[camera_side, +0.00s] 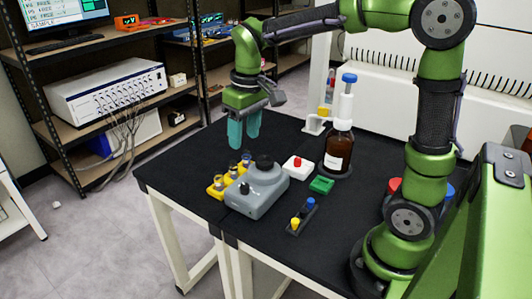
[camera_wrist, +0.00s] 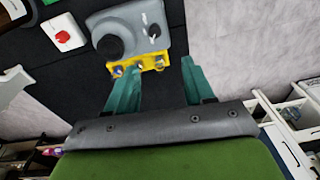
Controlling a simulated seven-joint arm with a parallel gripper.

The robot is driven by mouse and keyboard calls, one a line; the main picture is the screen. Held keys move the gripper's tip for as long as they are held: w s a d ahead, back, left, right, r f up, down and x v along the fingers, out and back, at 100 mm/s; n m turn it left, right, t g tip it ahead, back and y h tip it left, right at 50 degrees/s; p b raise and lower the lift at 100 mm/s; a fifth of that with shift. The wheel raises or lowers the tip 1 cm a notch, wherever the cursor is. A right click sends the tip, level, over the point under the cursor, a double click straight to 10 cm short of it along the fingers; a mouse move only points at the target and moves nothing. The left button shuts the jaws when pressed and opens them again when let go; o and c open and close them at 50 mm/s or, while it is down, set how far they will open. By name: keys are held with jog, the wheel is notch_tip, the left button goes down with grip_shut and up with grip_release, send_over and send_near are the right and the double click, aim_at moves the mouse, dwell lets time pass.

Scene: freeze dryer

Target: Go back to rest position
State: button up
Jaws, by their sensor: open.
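My gripper (camera_side: 244,130) has teal fingers and hangs above the black table (camera_side: 185,160), toward its far left part. In the wrist view its two fingers (camera_wrist: 160,85) are apart with nothing held between them. Beyond the fingertips there is a yellow rack (camera_wrist: 152,63) with small vials in it. The same yellow rack (camera_side: 216,191) stands on the table in the side view, below my gripper and apart from it. A grey device (camera_side: 258,195) with a black round top sits right beside the rack.
A white box with a red button (camera_side: 298,168), a green block (camera_side: 321,185) and a small dark holder with yellow and blue caps (camera_side: 303,217) stand right of the device. A brown bottle (camera_side: 338,150) with a blue-topped dispenser stands behind. Shelves (camera_side: 100,105) hold instruments at the left.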

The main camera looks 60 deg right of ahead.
jog(key=s+a+r+m+t+y, duration=0.1)
jog(key=s+t, duration=0.5)
jog(key=s, duration=0.7)
jog(key=shift+a+r+m+y, duration=0.3)
jog(key=shift+a+r+m, duration=0.2)
jog(key=shift+a+m, duration=0.55)
